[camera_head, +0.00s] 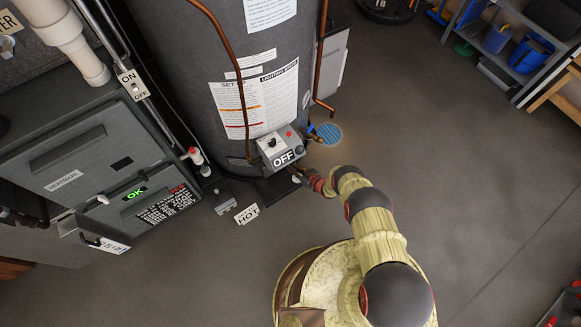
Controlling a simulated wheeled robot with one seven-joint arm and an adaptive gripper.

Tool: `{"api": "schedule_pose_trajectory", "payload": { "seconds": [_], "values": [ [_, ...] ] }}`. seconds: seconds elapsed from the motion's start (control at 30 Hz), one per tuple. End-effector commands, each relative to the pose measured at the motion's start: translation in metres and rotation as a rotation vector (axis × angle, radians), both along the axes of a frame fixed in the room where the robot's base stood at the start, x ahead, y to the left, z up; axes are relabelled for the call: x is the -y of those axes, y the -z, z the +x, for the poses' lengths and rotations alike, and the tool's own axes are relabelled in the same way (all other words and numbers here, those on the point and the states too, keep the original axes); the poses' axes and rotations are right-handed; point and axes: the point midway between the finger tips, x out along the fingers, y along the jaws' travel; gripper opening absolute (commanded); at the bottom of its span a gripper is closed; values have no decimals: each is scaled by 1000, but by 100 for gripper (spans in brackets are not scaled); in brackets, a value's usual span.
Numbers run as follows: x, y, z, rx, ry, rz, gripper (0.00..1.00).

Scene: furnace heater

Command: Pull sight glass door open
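My gripper (297,177) is at the base of the grey water heater (190,70), just below and right of its control box (280,148) marked OFF. It is small and partly hidden by my wrist, so I cannot tell whether it is open or shut, or touching anything. No sight glass door can be picked out with certainty. The lower front of the heater near my gripper is partly hidden by the control box and my arm. A dark oval spot (122,163) shows on the grey furnace panel at left.
The furnace (80,150) stands at left with a green OK display (135,193). Copper pipes (233,70) run down the heater. Shelves (520,50) stand at upper right.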

Motion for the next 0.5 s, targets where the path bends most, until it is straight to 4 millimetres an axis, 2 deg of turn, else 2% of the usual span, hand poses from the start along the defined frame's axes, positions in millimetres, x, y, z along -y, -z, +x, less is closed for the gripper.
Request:
{"api": "schedule_pose_trajectory", "payload": {
  "seconds": [0.2, 0.5],
  "values": [
    [-10, 7, 10, 0, 0, -1, 17],
    [-11, 6, 10, -1, 0, -1, 14]
  ]
}}
